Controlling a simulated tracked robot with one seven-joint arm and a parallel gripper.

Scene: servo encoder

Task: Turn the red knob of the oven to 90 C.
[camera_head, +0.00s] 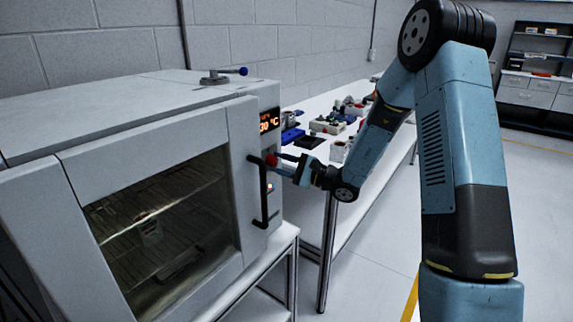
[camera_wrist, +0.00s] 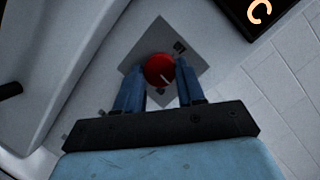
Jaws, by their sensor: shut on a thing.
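The oven (camera_head: 75,195) is a light grey box with a glass door at the left of the head view. Its display (camera_head: 269,120) glows orange and appears to read 30 °C, with small lettering above. The red knob (camera_head: 271,160) sits below the display, beside the door handle; it also shows in the wrist view (camera_wrist: 158,68) on a grey square plate, with a pale pointer line toward the lower right. My gripper (camera_head: 281,162) reaches it from the right. In the wrist view its two blue fingers (camera_wrist: 160,76) are shut on the knob, one on each side.
The black vertical door handle (camera_head: 259,195) stands close to the left of the knob. A lever with a blue tip (camera_head: 225,76) is on the oven's top. A white bench (camera_head: 320,118) with small items runs behind. Floor at the right is clear.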

